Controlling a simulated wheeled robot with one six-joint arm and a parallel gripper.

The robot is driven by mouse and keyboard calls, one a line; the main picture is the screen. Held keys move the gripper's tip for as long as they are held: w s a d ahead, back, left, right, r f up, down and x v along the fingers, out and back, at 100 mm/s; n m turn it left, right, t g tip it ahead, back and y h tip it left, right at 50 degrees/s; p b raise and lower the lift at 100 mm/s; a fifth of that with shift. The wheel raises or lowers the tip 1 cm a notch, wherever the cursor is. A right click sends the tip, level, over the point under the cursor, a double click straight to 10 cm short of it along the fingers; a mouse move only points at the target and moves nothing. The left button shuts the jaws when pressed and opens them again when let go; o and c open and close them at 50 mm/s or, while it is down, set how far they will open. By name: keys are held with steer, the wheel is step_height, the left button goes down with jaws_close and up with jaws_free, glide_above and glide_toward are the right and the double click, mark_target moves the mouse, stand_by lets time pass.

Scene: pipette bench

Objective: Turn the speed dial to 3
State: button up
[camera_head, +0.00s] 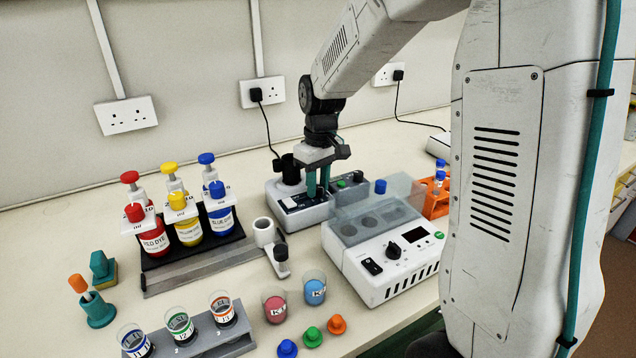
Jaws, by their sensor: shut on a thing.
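My gripper (318,190) points straight down over the small white mixer (301,216) with the black cup holder at the back of the bench. Its two teal fingers are closed on a small part on top of the mixer, where the speed dial sits. The fingers hide the dial almost wholly, so its pointer and setting cannot be read. A dark panel with white marks (290,203) shows left of the fingers. A green button (341,183) shows to their right.
A white block heater (385,270) with a clear lid and its own black knob (394,250) stands close in front on the right. A dye bottle rack (195,252) stands left. An orange tube rack (436,203) is at right.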

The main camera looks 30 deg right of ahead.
mark_target(319, 186)
steer(key=o, duration=1)
steer(key=shift+r, duration=0.1)
steer(key=r, duration=0.7)
steer(key=shift+d+r, duration=0.2)
steer(key=shift+r, duration=0.15)
steer(key=shift+m+t, duration=0.4)
steer(key=shift+m, duration=0.3)
steer(key=s+a+r, duration=0.1)
steer(key=s, duration=0.3)
steer(key=s+a+r, duration=0.1)
steer(key=s+r, duration=0.1)
steer(key=s, duration=0.3)
steer(key=s+a+r, duration=0.1)
steer(key=s+r, duration=0.1)
steer(key=s, duration=0.3)
steer(key=shift+a, duration=0.15)
steer(key=s+a+f+m, duration=0.1)
steer(key=s+f, duration=0.1)
steer(key=s, duration=1.2)
steer(key=shift+s+a+f+m+t+h, duration=0.15)
steer(key=shift+a+f+m+t+h, duration=0.15)
steer(key=shift+m, duration=0.1)
